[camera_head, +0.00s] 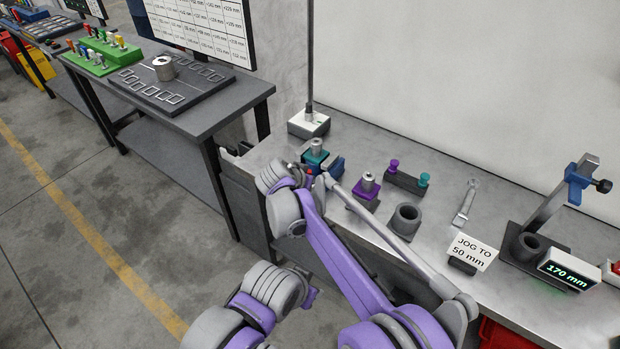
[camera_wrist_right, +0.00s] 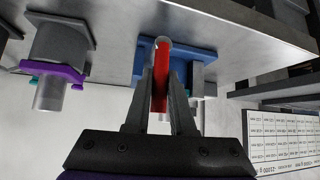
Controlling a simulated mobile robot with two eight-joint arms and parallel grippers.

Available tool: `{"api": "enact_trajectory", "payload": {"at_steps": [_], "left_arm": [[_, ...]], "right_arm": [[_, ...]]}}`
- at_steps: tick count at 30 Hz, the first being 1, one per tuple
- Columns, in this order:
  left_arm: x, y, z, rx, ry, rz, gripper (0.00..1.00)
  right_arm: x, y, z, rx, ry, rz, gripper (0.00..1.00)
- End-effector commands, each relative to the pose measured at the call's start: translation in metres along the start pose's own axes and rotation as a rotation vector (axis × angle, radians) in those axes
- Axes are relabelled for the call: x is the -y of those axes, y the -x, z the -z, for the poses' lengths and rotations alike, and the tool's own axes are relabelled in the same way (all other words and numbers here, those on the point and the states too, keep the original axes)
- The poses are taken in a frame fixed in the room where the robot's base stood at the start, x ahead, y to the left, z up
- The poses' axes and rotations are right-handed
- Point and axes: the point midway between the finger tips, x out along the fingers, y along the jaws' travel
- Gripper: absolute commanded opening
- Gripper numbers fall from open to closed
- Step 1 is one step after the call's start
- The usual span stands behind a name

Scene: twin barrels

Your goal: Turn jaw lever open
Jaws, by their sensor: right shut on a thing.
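A blue vise-like block (camera_head: 336,165) sits on the bench beside a teal-collared fixture (camera_head: 316,155) with a grey cylinder. In the right wrist view the blue block (camera_wrist_right: 203,55) is behind a red lever (camera_wrist_right: 161,72) with a pale end. My right gripper (camera_wrist_right: 160,90) is shut on this lever, one dark finger on each side. In the head view only a small red spot of the lever (camera_head: 310,172) shows by my right wrist, and the fingers are mostly hidden. The jaw's opening cannot be made out. My left gripper is not visible.
A purple-collared fixture (camera_head: 367,188) and a dark hollow cylinder (camera_head: 405,221) stand to the right of the block. A white-based post (camera_head: 309,123) stands behind it. A wrench (camera_head: 465,202), a sign (camera_head: 473,252) and a stand with a 170 mm display (camera_head: 569,269) are farther right.

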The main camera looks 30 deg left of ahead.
Motion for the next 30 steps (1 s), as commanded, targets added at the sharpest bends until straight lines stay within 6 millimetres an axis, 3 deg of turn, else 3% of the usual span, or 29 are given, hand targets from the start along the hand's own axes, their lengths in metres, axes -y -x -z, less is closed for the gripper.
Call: {"api": "enact_trajectory", "payload": {"at_steps": [14, 15, 16, 26, 30], "left_arm": [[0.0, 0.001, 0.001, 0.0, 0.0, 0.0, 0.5], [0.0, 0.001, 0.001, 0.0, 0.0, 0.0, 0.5], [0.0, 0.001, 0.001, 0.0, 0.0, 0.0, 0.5], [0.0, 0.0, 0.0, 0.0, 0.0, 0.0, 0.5], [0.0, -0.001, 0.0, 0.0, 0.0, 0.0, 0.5]], "right_arm": [[0.001, 0.0, -0.001, 0.004, 0.01, -0.009, 0.0], [0.001, 0.0, -0.001, 0.004, 0.01, -0.009, 0.28], [0.001, 0.0, -0.001, 0.004, 0.01, -0.009, 0.33], [0.001, 0.002, 0.0, 0.003, 0.009, -0.009, 0.34], [0.002, 0.016, -0.001, 0.003, 0.01, -0.007, 0.34]]}}
